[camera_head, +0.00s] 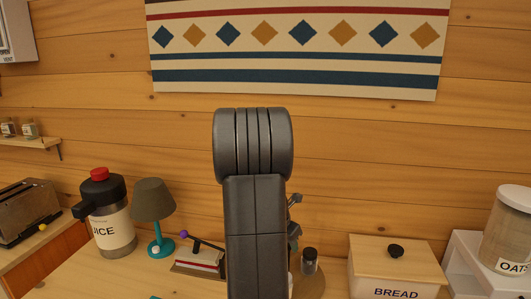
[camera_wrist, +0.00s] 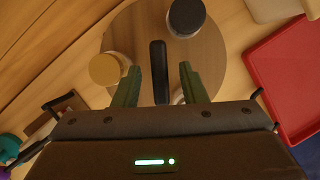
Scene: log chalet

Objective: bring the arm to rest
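My gripper (camera_wrist: 160,67) shows in the wrist view with its two green fingers spread apart. A dark upright bar or handle (camera_wrist: 159,55) shows in the gap between them, with space on both sides; I cannot tell how far below the fingertips it is. Beneath is a round wooden board (camera_wrist: 128,28), which also shows in the head view (camera_head: 314,286). In the head view my own arm stands upright in the middle and hides most of the gripper.
On the board are a dark-lidded jar (camera_wrist: 186,16) and a yellow-lidded jar (camera_wrist: 105,69). A red tray (camera_wrist: 290,85) lies to the right. The head view shows a juice jug (camera_head: 113,228), lamp (camera_head: 153,205), bread box (camera_head: 393,270), oats jar (camera_head: 508,235) and toaster (camera_head: 27,210).

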